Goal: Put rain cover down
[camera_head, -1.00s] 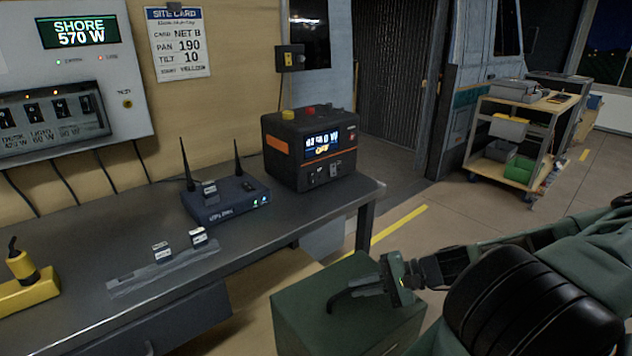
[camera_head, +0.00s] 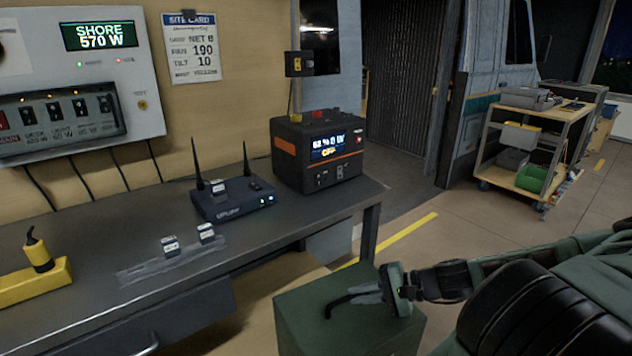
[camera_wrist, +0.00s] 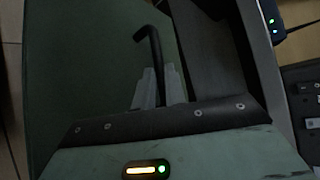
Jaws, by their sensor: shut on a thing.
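The rain cover, which I take to be the dark green box-shaped thing (camera_head: 340,332), is low in front of me beside the desk's near edge. A black bent handle (camera_head: 334,307) shows at its top. My gripper (camera_head: 364,297) comes in from the right, its pale fingers shut on this handle. In the wrist view the fingers (camera_wrist: 160,88) close around the handle (camera_wrist: 154,46), with the green top (camera_wrist: 90,65) behind. The cover's underside is hidden, so I cannot tell whether it touches anything below.
The grey desk (camera_head: 90,305) bears a black power station (camera_head: 300,175), a router (camera_head: 228,203) with two antennas, small modules (camera_head: 170,246) on a clear strip and a yellow block (camera_head: 35,282). A loaded cart (camera_head: 510,180) stands at the back right. Floor between is open.

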